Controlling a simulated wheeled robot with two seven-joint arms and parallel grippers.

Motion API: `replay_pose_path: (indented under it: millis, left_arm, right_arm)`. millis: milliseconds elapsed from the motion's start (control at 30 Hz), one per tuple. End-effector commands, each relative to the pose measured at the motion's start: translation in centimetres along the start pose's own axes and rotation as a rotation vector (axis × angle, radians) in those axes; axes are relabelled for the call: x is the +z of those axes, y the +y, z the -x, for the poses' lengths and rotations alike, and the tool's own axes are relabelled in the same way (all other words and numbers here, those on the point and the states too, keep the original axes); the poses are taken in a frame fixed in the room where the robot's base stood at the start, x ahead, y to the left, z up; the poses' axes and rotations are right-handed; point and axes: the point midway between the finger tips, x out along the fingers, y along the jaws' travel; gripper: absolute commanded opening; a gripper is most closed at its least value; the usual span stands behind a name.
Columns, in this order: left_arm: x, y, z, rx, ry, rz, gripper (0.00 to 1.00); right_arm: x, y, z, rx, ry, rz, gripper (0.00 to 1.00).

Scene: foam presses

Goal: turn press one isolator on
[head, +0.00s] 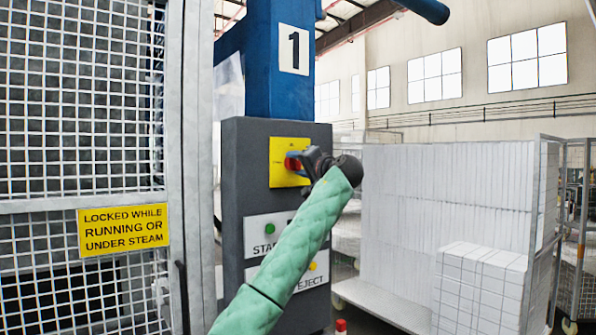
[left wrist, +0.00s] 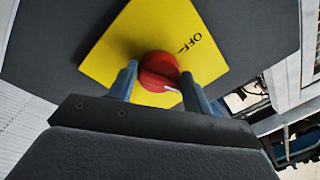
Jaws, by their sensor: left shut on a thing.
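The isolator of press one is a red rotary knob (head: 292,161) on a yellow plate (head: 283,182), on the upper front of a dark grey cabinet. My left gripper (head: 304,164) reaches it from the lower right. In the left wrist view the red knob (left wrist: 158,68) sits between the two fingers of my left gripper (left wrist: 158,82), which is shut on it. A white mark on the knob points to the lower right there. The word OFF shows on the yellow plate (left wrist: 118,48), to the right of the knob. My right gripper is not in view.
A blue column with a number 1 sign (head: 294,50) rises above the cabinet. A green START button (head: 270,228) and an EJECT button are below, partly behind my arm. A mesh guard (head: 80,110) stands left. White foam blocks (head: 478,290) are stacked right.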

Motion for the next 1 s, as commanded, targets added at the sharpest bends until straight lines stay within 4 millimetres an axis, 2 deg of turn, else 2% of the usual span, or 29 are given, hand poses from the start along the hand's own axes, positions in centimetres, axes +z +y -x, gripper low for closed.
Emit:
replay_pose_path:
  millis: [200, 400, 700, 1000]
  left_arm:
    - [0.1, 0.1, 0.1, 0.005, 0.018, -0.175, 0.27]
    - [0.1, 0.1, 0.1, 0.007, 0.028, -0.296, 0.27]
    - [0.1, 0.2, 0.1, 0.010, 0.035, -0.390, 0.27]
    - [0.2, 0.2, 0.1, 0.011, 0.036, -0.405, 0.27]
  right_arm:
    - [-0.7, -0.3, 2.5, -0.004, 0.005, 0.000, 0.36]
    - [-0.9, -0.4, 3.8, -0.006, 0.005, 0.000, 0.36]
    - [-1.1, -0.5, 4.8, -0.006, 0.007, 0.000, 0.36]
    - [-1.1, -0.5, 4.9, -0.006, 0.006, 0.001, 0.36]
